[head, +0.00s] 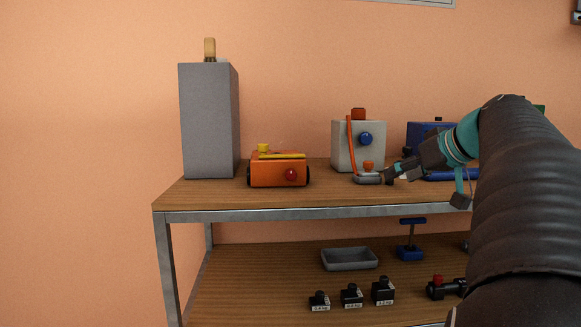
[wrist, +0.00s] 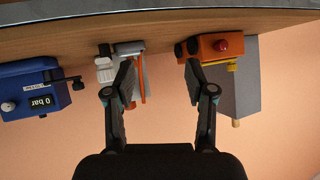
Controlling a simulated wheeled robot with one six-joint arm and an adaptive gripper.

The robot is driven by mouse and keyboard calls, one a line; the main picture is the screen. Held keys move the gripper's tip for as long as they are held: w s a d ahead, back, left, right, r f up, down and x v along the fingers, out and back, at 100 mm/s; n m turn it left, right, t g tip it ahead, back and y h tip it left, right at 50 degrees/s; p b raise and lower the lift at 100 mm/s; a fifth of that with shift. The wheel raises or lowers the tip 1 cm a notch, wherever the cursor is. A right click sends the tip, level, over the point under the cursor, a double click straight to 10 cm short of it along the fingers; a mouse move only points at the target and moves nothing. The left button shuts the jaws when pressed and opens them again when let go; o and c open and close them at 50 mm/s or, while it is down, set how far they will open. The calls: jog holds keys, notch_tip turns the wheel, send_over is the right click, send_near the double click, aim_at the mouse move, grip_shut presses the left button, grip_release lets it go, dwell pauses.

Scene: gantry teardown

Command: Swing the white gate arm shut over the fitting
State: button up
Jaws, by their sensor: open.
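My gripper (head: 388,175) reaches in from the right, low in front of the pale box (head: 345,135). In the wrist view my gripper (wrist: 160,78) is open, with nothing between its fingers. The box has a blue knob and an orange hose (head: 350,140) down its front. A small grey base (head: 367,179) with an orange cap (head: 368,165) sits in front of it, close to my fingertips. In the wrist view, upside down, a small white part (wrist: 104,68) shows beside the left finger; I cannot tell for sure whether it is the gate arm. The fitting is not clearly visible.
An orange device (head: 279,170) and a tall grey block (head: 208,120) stand to the left on the wooden top. A blue gauge box (wrist: 38,95) reading 0 bar stands on the other side. The lower shelf holds a grey tray (head: 350,267) and several black weights.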

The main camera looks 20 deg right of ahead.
jog(key=s+d+r+n+t, duration=0.15)
jog(key=d+r, duration=0.25)
jog(key=d, duration=0.6)
jog(key=shift+m+t+h, duration=0.25)
jog(key=shift+h, duration=0.05)
jog(key=x, duration=1.3)
jog(key=shift+w+a+r, duration=0.1)
jog(key=shift+w+a, duration=0.1)
jog(key=shift+a, duration=0.05)
grip_shut()
